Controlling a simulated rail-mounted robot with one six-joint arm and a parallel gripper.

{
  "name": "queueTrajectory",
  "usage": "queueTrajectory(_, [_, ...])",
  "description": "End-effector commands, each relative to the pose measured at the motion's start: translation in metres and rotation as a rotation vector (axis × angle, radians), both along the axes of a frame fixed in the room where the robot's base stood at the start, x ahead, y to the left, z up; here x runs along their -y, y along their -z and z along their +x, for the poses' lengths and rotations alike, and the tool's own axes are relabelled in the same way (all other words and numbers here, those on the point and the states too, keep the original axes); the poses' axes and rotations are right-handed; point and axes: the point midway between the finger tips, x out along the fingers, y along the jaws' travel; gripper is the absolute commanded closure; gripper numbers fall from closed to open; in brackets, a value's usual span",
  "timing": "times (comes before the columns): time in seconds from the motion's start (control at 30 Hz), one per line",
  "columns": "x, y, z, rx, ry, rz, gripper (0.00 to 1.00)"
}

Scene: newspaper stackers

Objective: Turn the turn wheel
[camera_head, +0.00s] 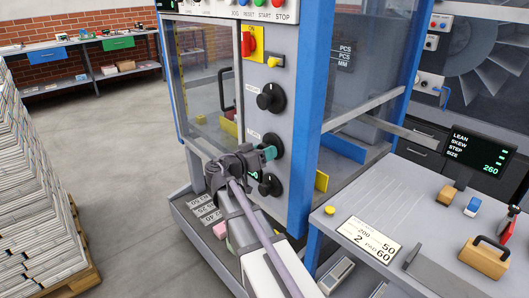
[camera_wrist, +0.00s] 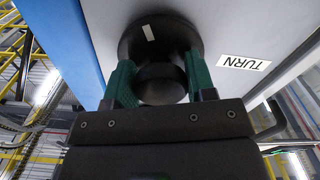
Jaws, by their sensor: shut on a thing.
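The turn wheel (camera_wrist: 178,35) is a round black dial with a white mark and a raised hub, on a grey panel beside a label (camera_wrist: 243,62) reading TURN. In the wrist view my gripper (camera_wrist: 160,72) has its two green fingers on either side of the hub, shut on it. In the head view my gripper (camera_head: 269,153) is at the middle of three black dials (camera_head: 275,140) on the machine's front panel, and partly hides it.
Another black dial (camera_head: 271,97) is above and one (camera_head: 270,185) below, close to my gripper. A red switch (camera_head: 248,41) and a black door handle (camera_head: 226,90) are higher up. A grey table (camera_head: 390,210) with tools stands at right. Newspaper stacks (camera_head: 35,190) stand at left; the floor between is clear.

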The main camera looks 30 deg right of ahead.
Motion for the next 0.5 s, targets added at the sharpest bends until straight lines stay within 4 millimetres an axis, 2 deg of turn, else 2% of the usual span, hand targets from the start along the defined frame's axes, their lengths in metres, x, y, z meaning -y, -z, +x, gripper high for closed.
queueTrajectory(0.5, [0.0,-0.0004,0.0005,0.036,0.0,0.007,0.73])
